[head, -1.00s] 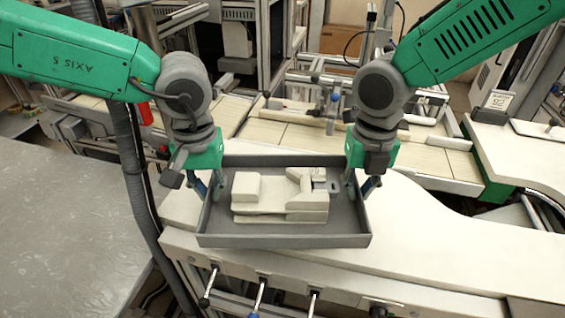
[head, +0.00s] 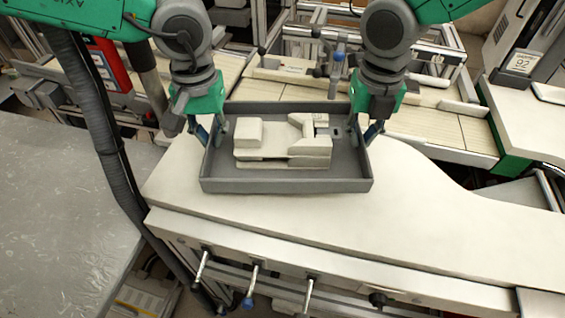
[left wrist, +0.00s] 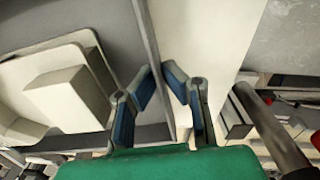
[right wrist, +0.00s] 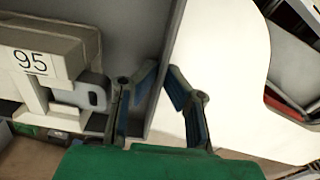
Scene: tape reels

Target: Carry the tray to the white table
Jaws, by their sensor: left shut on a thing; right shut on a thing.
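The grey tray (head: 285,186) carries a cream-coloured block-shaped part (head: 283,141) inside it. In the head view the tray appears over the white table (head: 420,215); I cannot tell whether it touches the top. My left gripper (head: 212,140) is shut on the tray's left wall, which runs between its fingers in the left wrist view (left wrist: 165,75). My right gripper (head: 364,138) is shut on the tray's right wall, also between the fingers in the right wrist view (right wrist: 160,75). The part bears a "95" label in the right wrist view.
A grey surface (head: 60,220) lies at the left, beyond a gap and a dark hose (head: 115,165). Several clamp levers (head: 251,285) stick out from the table's front. A conveyor with a fixture (head: 300,80) stands behind. The white table is clear to the right.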

